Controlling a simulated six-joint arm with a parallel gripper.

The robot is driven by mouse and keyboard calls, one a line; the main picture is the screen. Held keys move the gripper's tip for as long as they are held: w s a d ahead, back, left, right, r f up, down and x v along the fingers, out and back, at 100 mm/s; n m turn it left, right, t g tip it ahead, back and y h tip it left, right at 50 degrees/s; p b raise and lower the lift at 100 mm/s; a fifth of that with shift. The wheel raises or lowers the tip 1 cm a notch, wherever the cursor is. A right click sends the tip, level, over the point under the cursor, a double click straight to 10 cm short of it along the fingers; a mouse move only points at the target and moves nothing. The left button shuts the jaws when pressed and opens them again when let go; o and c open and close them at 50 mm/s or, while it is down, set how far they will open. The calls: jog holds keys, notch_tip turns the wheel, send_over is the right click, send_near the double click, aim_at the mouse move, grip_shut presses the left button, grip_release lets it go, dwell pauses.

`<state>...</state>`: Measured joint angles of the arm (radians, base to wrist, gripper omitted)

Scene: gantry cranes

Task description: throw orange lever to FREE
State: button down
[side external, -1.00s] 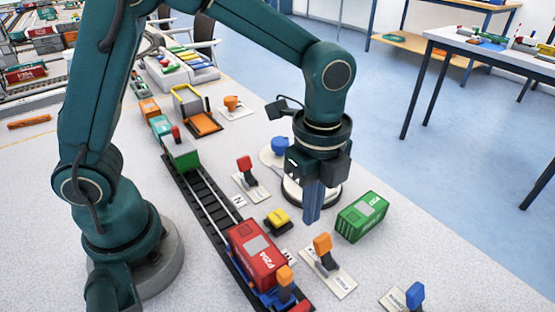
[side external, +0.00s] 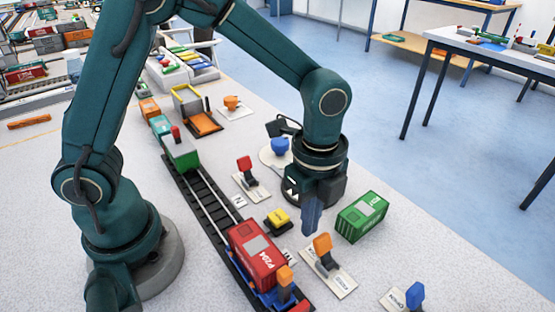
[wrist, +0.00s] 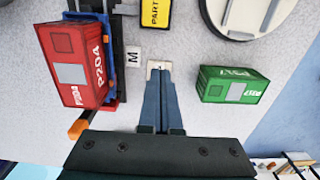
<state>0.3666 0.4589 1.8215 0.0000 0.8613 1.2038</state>
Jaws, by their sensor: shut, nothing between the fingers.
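The orange lever (side external: 322,244) has an orange knob on a dark stalk, on a white base plate (side external: 343,284) in the right foreground of the side view. The stalk leans slightly toward the upper left; the plate's lettering is too small to read. My gripper (side external: 311,232) points down with its blue-grey fingers shut and empty, just behind and left of the knob. I cannot tell whether they touch. In the wrist view my shut fingers (wrist: 162,75) cover most of the lever, and only a bit of pale plate (wrist: 158,66) shows beyond their tips.
A green container (side external: 362,217) stands close right of the gripper. A red container (side external: 257,256) on a rail wagon stands to the left, with an orange-topped post (side external: 285,276) beside it. A blue lever (side external: 415,295) stands at front right.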

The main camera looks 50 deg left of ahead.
aim_at(324, 237)
jog(key=shift+d, duration=0.1)
jog(key=shift+d, duration=2.1)
jog(key=shift+a, duration=0.65)
jog(key=shift+r, duration=3.5)
